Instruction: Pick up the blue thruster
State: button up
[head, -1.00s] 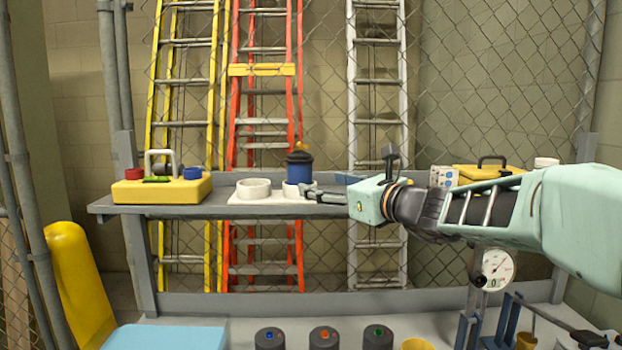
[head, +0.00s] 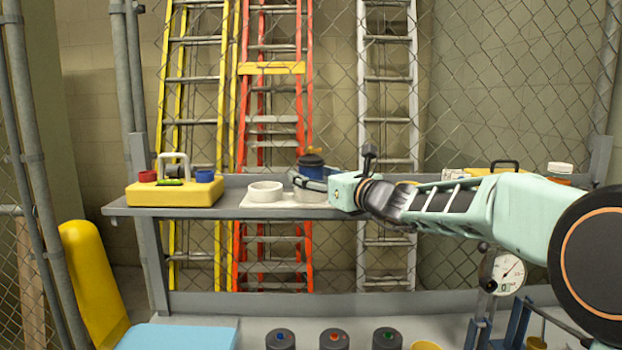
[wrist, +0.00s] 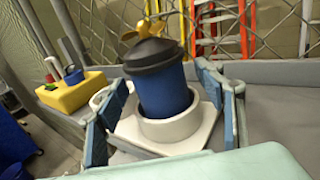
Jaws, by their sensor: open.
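The blue thruster (head: 312,170) has a black cap and a small yellow propeller on top. It stands in the right-hand ring of a white two-ring holder (head: 243,199) on the grey shelf. In the wrist view the thruster (wrist: 166,92) leans a little within the white ring. My gripper (head: 308,185) is open, with its fingers on both sides of the thruster and ring. In the wrist view the blue-padded fingers (wrist: 160,112) stand apart from the thruster's body. The left ring (head: 265,190) of the holder is empty.
A yellow box (head: 174,191) with a white handle, red and blue knobs stands left on the shelf (head: 128,210). Another yellow case (head: 497,172) is behind my arm. Chain-link fence and ladders stand behind. Several dark cylinders and a dial gauge (head: 508,270) are below.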

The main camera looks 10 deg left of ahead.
jog(key=shift+x, duration=0.8)
jog(key=shift+s, duration=0.1)
jog(key=shift+r, duration=0.1)
jog(key=c, duration=1.5)
